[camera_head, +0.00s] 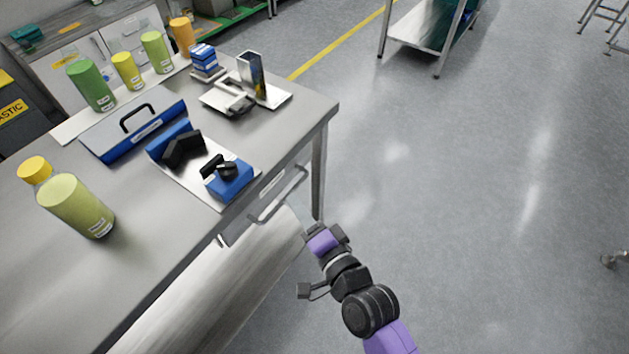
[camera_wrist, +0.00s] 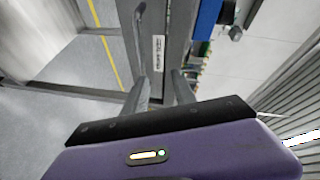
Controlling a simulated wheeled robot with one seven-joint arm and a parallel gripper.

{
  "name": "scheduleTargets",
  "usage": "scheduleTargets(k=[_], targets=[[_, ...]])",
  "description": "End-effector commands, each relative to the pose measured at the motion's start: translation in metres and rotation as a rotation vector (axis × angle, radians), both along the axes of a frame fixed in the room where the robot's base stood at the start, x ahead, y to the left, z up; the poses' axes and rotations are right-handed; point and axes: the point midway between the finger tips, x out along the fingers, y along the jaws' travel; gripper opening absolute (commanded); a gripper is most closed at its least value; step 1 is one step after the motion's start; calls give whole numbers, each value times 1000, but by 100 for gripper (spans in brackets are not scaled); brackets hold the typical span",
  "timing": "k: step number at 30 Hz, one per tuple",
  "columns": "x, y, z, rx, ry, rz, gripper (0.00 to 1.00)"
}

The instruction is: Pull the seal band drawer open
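The drawer front (camera_head: 236,230) is under the right edge of the grey table and looks about flush with it. Its bar handle (camera_head: 279,199) stands out from the front, beside a white label (camera_head: 273,184) too small to read. In the wrist view the handle (camera_wrist: 139,40) runs along the left of the label (camera_wrist: 158,55). My gripper shows in the wrist view (camera_wrist: 163,80) with its two grey fingers apart, pointing at the drawer front. The left finger is near the handle's lower end; I cannot tell whether they touch.
A table leg (camera_head: 319,175) stands near my gripper.

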Motion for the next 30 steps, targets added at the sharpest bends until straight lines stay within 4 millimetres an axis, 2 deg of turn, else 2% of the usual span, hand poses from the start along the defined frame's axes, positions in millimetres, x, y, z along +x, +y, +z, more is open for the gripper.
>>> scheduleTargets(k=[1,3,10,24,30], targets=[[-2,1,-14,40,57,2,32],[-6,2,-25,91,115,5,32],[-4,6,-28,160,168,2,32],[50,37,-41,159,165,2,32],[59,41,-42,158,165,1,32]])
